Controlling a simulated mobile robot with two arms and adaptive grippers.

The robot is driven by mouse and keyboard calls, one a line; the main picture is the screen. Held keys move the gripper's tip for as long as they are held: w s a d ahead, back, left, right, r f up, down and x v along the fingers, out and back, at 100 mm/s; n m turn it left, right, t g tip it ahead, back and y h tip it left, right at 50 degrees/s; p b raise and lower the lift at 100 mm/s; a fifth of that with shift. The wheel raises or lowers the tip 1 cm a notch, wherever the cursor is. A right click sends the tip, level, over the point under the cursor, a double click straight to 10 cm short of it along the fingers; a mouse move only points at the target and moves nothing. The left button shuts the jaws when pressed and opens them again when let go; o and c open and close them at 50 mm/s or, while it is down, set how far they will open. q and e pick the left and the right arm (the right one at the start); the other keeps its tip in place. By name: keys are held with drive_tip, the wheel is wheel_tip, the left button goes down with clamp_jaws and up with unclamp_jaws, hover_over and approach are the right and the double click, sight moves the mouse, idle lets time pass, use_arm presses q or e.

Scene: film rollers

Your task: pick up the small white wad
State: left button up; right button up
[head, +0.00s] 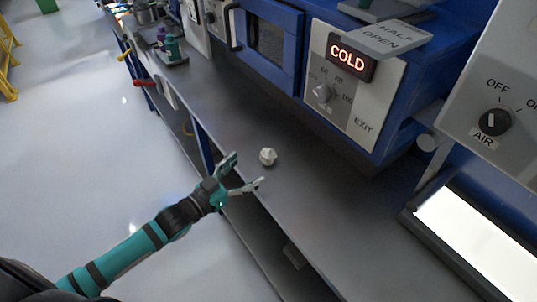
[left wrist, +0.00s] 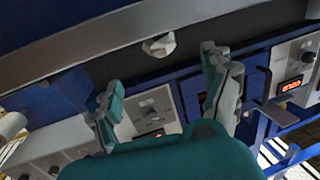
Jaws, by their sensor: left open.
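The small white wad (head: 268,156) sits on the grey bench top (head: 235,110), close to its front edge. It is a crumpled, roundish lump. My left gripper (head: 245,171) is open and empty at the bench's front edge, with its fingers spread and pointing toward the wad. The wad appears just beyond the fingertips, not between them. In the left wrist view the wad (left wrist: 159,44) shows above the gap between the two spread fingers. My right gripper is not in view.
A blue oven (head: 270,38) and a control panel (head: 352,85) with a lit COLD sign stand behind the wad. A bright light panel (head: 475,240) lies at the right. The bench around the wad is clear.

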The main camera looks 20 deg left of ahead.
sight(262, 157)
use_arm(q)
drive_tip(key=p+x, duration=0.1)
drive_tip(key=x, duration=0.8)
drive_tip(key=shift+w+f, duration=0.2)
drive_tip(key=shift+w, duration=0.15)
drive_tip(key=c, duration=1)
drive_tip(key=shift+c, duration=0.2)
